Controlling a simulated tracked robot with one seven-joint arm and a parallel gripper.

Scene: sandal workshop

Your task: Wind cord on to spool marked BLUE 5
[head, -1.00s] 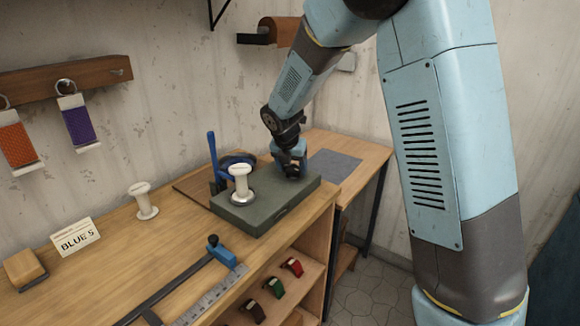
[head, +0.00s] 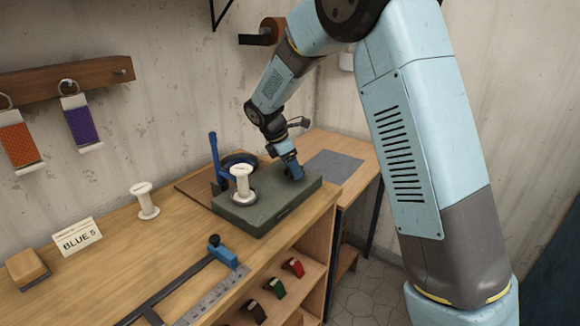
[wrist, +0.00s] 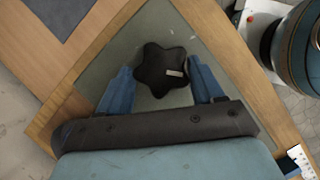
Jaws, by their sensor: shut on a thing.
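A grey-green winder block (head: 262,217) sits on the bench with a white spool (head: 241,181) upright on it. No cord shows on that spool. My gripper (head: 293,172) is at the right part of the block. In the wrist view my gripper (wrist: 162,82) has its two blue fingers either side of a black star-shaped knob (wrist: 158,68) and is shut on it. The knob is hidden in the head view. A card reading BLUE 5 (head: 77,239) stands on the bench, left of a second bare white spool (head: 146,201).
A blue upright lever (head: 214,155) and a dark round coil (head: 238,160) are behind the block. A blue-headed clamp bar (head: 222,252) and steel ruler lie in front. A wooden block (head: 26,268) is at left. Coloured tags hang on the wall rail (head: 70,77).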

